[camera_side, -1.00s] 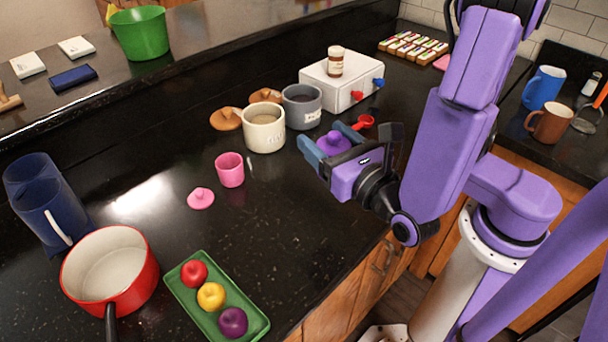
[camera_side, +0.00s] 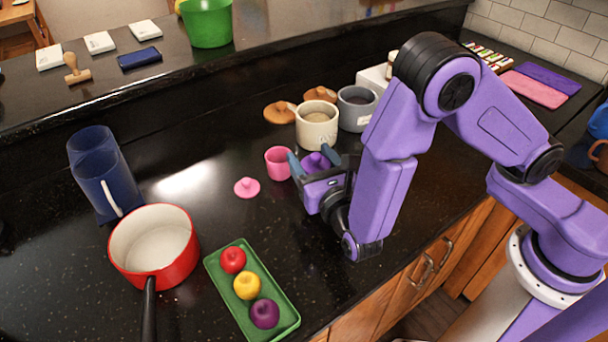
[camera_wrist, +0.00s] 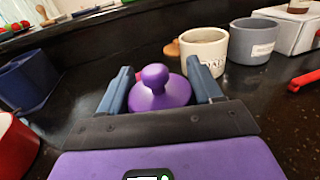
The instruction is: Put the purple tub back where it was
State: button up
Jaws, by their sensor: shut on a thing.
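The purple tub (camera_side: 318,165) is between my gripper's blue fingers. Its domed purple lid with a round knob (camera_wrist: 156,85) shows in the wrist view; the tub's body is hidden below the lid and behind the gripper. My gripper (camera_side: 308,160) is shut on the tub, at the middle of the counter. It is just right of a small pink tub (camera_side: 278,162) and in front of a cream canister (camera_side: 317,130). I cannot tell whether the purple tub touches the counter.
A pink lid (camera_side: 247,187) lies left of the pink tub. A grey canister (camera_side: 356,112) and brown lids (camera_side: 280,113) are behind. A red pot (camera_side: 190,262), a blue pitcher (camera_side: 108,180) and a green tray (camera_side: 282,302) with fruit stand left and front. Bare counter lies between.

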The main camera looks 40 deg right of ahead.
jog(key=shift+w+a+f, duration=0.3)
jog(key=shift+w+f, duration=0.3)
jog(key=shift+f, duration=0.25)
jog(key=shift+w+a+f, duration=0.1)
jog(key=shift+f, duration=1.55)
jog(key=shift+f, duration=0.15)
jog(key=o, duration=1.1)
jog(key=shift+c, duration=0.2)
